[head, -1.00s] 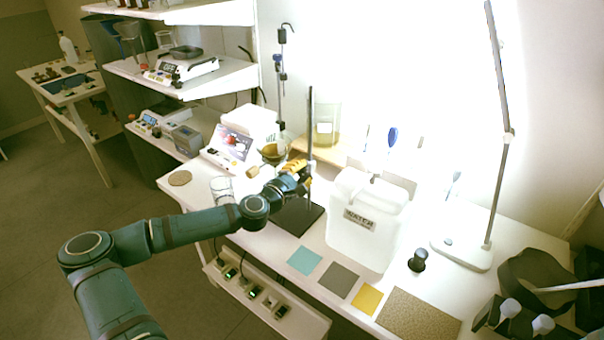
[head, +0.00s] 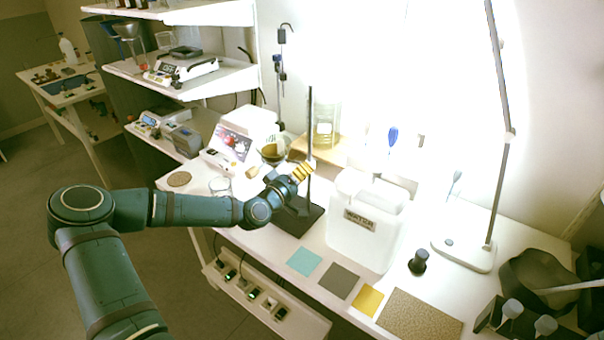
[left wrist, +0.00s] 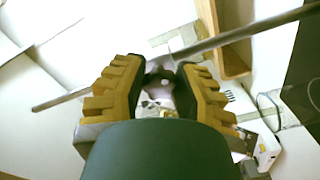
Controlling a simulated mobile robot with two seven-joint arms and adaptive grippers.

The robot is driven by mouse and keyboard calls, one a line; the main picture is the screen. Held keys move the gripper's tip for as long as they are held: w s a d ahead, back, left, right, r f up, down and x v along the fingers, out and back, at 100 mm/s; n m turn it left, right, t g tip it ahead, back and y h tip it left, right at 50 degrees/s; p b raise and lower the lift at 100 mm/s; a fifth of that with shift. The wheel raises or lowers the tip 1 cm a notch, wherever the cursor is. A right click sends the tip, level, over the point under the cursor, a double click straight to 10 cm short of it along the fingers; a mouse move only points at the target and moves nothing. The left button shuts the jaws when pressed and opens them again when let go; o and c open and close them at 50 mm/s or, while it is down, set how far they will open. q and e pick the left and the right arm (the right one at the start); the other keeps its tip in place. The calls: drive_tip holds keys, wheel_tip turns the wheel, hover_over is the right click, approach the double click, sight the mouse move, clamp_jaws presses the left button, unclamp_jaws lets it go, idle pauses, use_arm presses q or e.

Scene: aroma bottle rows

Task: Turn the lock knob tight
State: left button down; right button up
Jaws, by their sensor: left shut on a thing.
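A thin grey rod (head: 310,115) stands upright on a dark base plate (head: 287,222) on the white bench. My left gripper (head: 305,168) reaches the rod from the left, its yellow fingers beside it. In the left wrist view the fingers (left wrist: 160,78) are closed around a small dark lock knob (left wrist: 159,70), which is mostly hidden between the fingertips. The rod (left wrist: 232,36) crosses diagonally behind the fingertips there. In the head view the knob is hidden by the fingers. My right gripper is out of view.
A white labelled container (head: 362,232) stands right of the rod. A round flask with amber liquid (head: 273,150) and a device with a screen (head: 233,142) stand behind and left. A glass beaker (head: 220,186) is near my forearm. Coloured mats (head: 304,262) lie in front.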

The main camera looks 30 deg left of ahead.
use_arm(q)
drive_tip(key=m, duration=0.3)
drive_tip(key=shift+w+r+m, duration=0.1)
drive_tip(key=shift+r+m, duration=0.05)
drive_tip(key=shift+m, duration=0.15)
drive_tip(key=shift+a+m, duration=0.1)
drive_tip(key=shift+m, duration=2.2)
drive_tip(key=c, duration=0.7)
unclamp_jaws()
drive_tip(key=shift+o, duration=0.2)
drive_tip(key=shift+f, duration=0.2)
drive_tip(key=s, duration=1.2)
drive_tip(key=shift+a, duration=0.45)
